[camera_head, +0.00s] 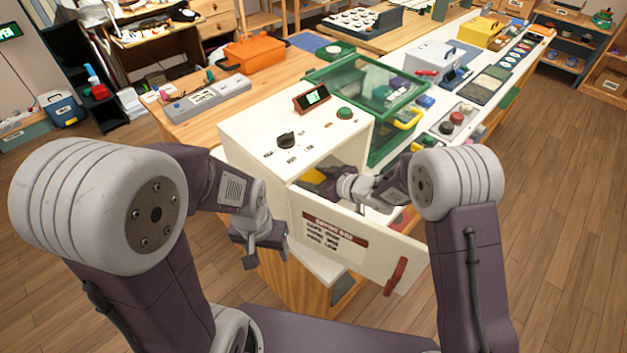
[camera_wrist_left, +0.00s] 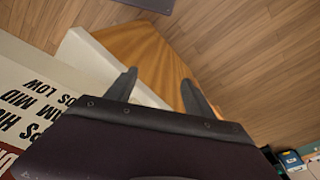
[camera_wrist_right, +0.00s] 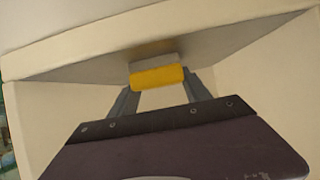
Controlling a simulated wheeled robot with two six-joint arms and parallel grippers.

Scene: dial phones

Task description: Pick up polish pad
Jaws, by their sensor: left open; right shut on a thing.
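My right gripper (camera_wrist_right: 158,90) reaches into the open white box (camera_head: 245,135). Its fingers are shut on a small block with a yellow front (camera_wrist_right: 158,79) and a grey strip behind it, which looks like the polish pad. In the head view my right arm hides most of this block and the fingertips. My left gripper (camera_head: 264,256) hangs open and empty in front of the box, left of its open door (camera_head: 300,228). The left wrist view shows its two fingers (camera_wrist_left: 160,92) apart over a wooden surface and the floor.
The open door has a printed label and a red handle (camera_head: 396,276). The box top carries a black dial (camera_head: 286,140), a small display (camera_head: 312,97) and a green button (camera_head: 345,113). A green clear-lidded case (camera_head: 372,85) stands right behind the box. Floor at right is clear.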

